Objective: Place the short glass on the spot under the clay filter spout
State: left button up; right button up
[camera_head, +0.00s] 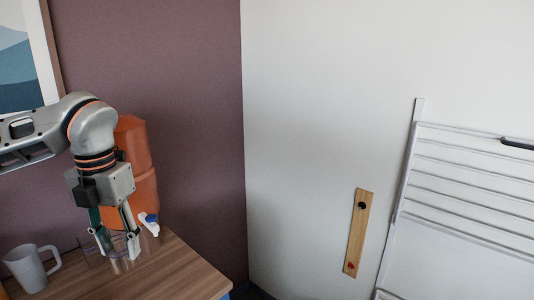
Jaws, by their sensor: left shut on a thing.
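The orange clay filter (146,190) stands at the back of the wooden cabinet top, partly hidden behind my left arm. Its white spout with a blue tap (150,222) sticks out at its lower right. My left gripper (117,246) points down just left of the spout and is shut on the short glass (122,260). The glass is clear and hard to make out between the fingers; I cannot tell whether its base touches the wood. The spot under the spout cannot be told apart from the wood. My right gripper is out of view.
A grey mug (28,272) with a handle stands at the left on the wooden top (180,275). The wood to the right of the gripper is clear up to its right edge. A drying rack (450,190) and a wooden strip (357,235) are at the right, against the white wall.

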pick_arm(q)
jog(key=s+d+f+m, duration=0.2)
jog(key=f+m, duration=0.5)
jog(key=m, duration=1)
jog(key=s+d+f+m, duration=0.2)
jog(key=d+f+m, duration=0.2)
jog(key=m, duration=1.4)
notch_tip(320, 180, down, 3)
jog(key=shift+f, duration=0.1)
jog(key=shift+s+d, duration=0.1)
